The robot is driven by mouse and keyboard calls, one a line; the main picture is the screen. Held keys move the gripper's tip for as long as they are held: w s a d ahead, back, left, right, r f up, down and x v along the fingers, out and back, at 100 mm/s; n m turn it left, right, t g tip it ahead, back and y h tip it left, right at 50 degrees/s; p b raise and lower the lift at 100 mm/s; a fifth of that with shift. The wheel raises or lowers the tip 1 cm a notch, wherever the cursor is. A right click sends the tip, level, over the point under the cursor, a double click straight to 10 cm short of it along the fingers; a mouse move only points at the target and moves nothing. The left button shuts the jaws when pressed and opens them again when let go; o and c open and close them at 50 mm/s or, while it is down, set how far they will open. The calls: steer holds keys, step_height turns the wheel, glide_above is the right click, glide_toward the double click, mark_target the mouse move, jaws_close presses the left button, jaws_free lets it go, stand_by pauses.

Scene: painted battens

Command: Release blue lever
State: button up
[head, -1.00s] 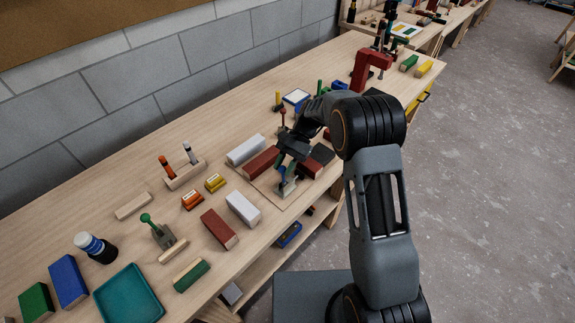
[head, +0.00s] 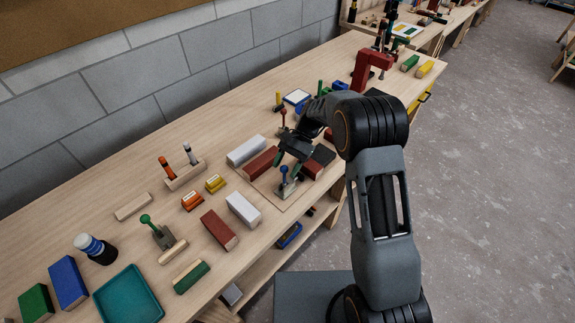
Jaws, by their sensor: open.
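The blue lever (head: 284,170) has a small blue knob and stands up from a pale grey-green clamp base (head: 287,189). The base is on a wooden board (head: 294,205) near the front edge of the bench. My gripper (head: 287,165) is open, with its dark green-tipped fingers spread on either side of and just above the blue knob. I cannot tell if a finger still touches it. A dark red batten (head: 262,162) lies on the left beside the gripper, and another dark red piece (head: 313,168) is on the right, partly hidden.
A red-knobbed lever (head: 283,112) stands behind my gripper. White battens (head: 246,150) (head: 243,209) and a green-knobbed clamp (head: 146,220) are to the left. A red vise-like stand (head: 363,68) is at the back right.

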steer(key=b+v, duration=0.2)
steer(key=v, duration=1.1)
steer(key=shift+w+d+r, duration=0.15)
steer(key=shift+w+r, duration=0.1)
steer(key=shift+w, duration=0.05)
